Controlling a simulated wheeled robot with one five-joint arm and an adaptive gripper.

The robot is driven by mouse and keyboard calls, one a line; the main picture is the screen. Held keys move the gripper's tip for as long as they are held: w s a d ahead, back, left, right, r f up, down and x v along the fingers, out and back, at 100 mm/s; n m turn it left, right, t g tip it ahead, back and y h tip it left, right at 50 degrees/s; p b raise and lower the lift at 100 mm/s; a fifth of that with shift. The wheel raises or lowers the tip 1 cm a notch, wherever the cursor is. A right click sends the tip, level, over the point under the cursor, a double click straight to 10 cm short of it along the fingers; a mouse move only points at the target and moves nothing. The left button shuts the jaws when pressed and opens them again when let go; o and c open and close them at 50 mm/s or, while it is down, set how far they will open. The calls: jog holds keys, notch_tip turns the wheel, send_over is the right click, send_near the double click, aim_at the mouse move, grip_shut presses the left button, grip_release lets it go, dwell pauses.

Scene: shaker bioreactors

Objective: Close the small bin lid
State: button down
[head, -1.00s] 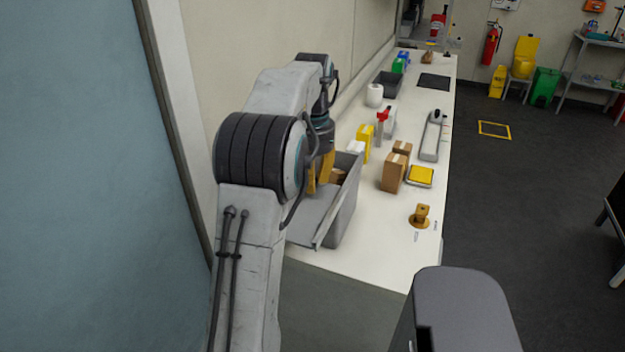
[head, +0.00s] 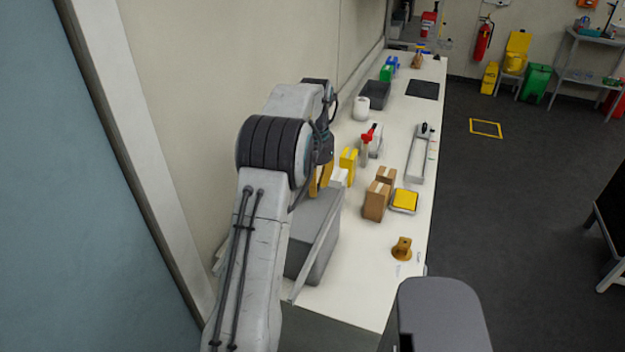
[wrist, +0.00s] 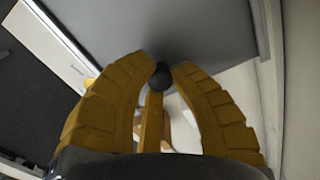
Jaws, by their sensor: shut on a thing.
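The small grey bin (head: 322,258) stands at the near left of the white bench in the head view. Its grey lid (head: 312,212) shows as a flat panel over the bin; whether a gap remains under it cannot be told. My yellow-fingered gripper (head: 320,180) is at the far side of the bin, partly hidden by my arm. In the wrist view, my gripper (wrist: 164,70) has its fingertips around a dark round knob (wrist: 161,78), and the grey lid panel (wrist: 210,28) lies beyond it. The bin's inside is mostly hidden in the head view.
Brown boxes (head: 375,202), a yellow-topped scale (head: 404,201) and a brass-coloured fitting (head: 402,249) stand right of the bin on the bench (head: 365,270). A wall runs close along the left.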

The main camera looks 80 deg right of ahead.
jog(key=shift+s+d+f, duration=0.1)
jog(key=shift+d, duration=0.3)
jog(key=c, duration=1.1)
grip_release()
jog(key=shift+d, duration=0.15)
jog(key=shift+r, duration=0.2)
jog(key=shift+r, duration=5.75)
jog(key=shift+r, duration=0.1)
